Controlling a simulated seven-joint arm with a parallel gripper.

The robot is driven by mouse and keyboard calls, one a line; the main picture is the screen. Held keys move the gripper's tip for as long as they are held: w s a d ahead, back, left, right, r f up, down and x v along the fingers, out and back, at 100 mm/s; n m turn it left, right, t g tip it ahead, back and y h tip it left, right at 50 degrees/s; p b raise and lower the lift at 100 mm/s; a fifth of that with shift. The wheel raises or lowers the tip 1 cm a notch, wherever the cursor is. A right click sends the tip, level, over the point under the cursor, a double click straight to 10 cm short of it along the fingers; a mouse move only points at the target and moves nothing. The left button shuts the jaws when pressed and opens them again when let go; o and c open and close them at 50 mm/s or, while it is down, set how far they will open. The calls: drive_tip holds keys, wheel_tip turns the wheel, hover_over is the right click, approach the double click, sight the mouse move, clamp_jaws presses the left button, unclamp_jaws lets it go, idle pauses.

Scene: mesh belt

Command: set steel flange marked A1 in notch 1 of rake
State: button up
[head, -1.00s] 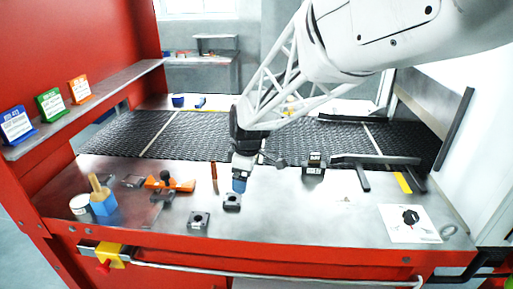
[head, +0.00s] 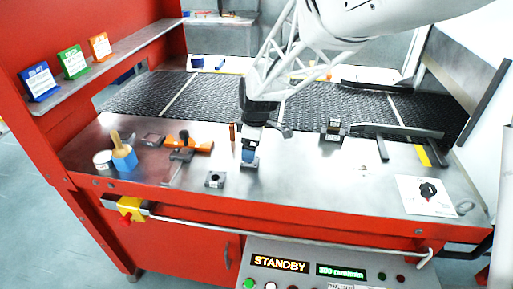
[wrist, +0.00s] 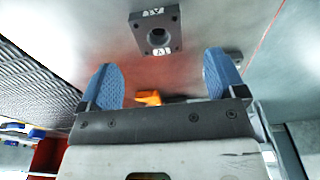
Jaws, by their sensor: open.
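My gripper (head: 249,157) points down at the bench with its two blue fingers apart and empty. In the wrist view the open fingers (wrist: 163,85) frame a square dark steel flange (wrist: 172,42) with a round hole and small white labels; the lower label seems to read A1. In the head view this flange (head: 251,166) sits on the bench just under the fingertips, partly hidden by them. A second similar flange (head: 215,179) lies to the left and nearer the front. A dark bar with prongs (head: 398,132), probably the rake, lies at right; its notch numbers are unreadable.
A dark block with a pale label (head: 333,131) stands between gripper and bar. Orange clamp-like part (head: 190,145), blue pot with wooden handle (head: 124,157) and white cup (head: 103,160) are left. The mesh belt (head: 220,97) runs behind.

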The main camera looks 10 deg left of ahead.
drive_tip(key=shift+f, duration=0.2)
drive_tip(key=shift+w+a+f, duration=0.1)
drive_tip(key=shift+f, duration=1.2)
drive_tip(key=shift+a+f, duration=0.1)
drive_tip(key=shift+f, duration=1.15)
drive_tip(key=shift+c, duration=0.4)
drive_tip(key=c, duration=1.2)
drive_tip(key=shift+r, duration=0.2)
